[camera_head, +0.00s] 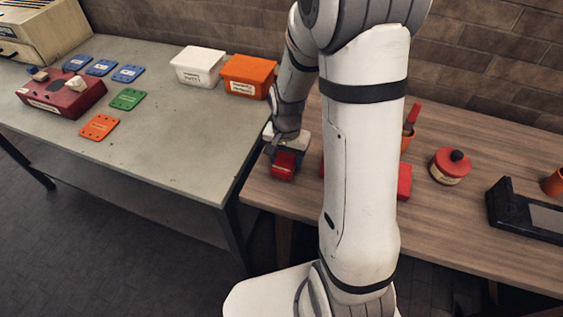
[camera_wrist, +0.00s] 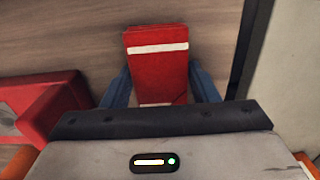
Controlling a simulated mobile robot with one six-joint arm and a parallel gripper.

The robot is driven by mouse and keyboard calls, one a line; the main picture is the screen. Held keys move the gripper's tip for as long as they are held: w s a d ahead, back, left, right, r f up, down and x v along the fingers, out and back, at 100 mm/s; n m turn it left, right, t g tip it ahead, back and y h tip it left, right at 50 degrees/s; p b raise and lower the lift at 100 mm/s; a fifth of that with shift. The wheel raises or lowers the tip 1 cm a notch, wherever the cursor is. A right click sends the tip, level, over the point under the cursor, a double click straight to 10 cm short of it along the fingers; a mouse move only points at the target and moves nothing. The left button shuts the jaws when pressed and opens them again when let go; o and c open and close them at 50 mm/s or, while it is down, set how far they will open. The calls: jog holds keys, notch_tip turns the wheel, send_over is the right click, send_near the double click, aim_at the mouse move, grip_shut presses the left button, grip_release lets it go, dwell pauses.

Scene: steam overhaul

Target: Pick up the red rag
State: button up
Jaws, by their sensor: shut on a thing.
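The red rag (camera_wrist: 158,65) is a folded red block with a white stripe, seen in the wrist view between the two blue-grey fingers of my gripper (camera_wrist: 160,88). The fingers are shut on its sides. In the head view, the rag (camera_head: 283,168) shows red below my gripper (camera_head: 284,154), near the left end of the wooden table. Whether the rag still touches the table is hard to tell.
The wooden table (camera_head: 460,225) holds a red box (camera_head: 404,182) partly hidden by my arm, a round red tin (camera_head: 450,166) and a black tray (camera_head: 508,208). The grey bench (camera_head: 170,150) at left holds white (camera_head: 198,68) and orange bins (camera_head: 248,76).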

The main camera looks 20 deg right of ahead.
aim_at(286, 159)
notch_tip(286, 159, up, 10)
jog(key=o, duration=0.5)
jog(key=shift+c, duration=1.6)
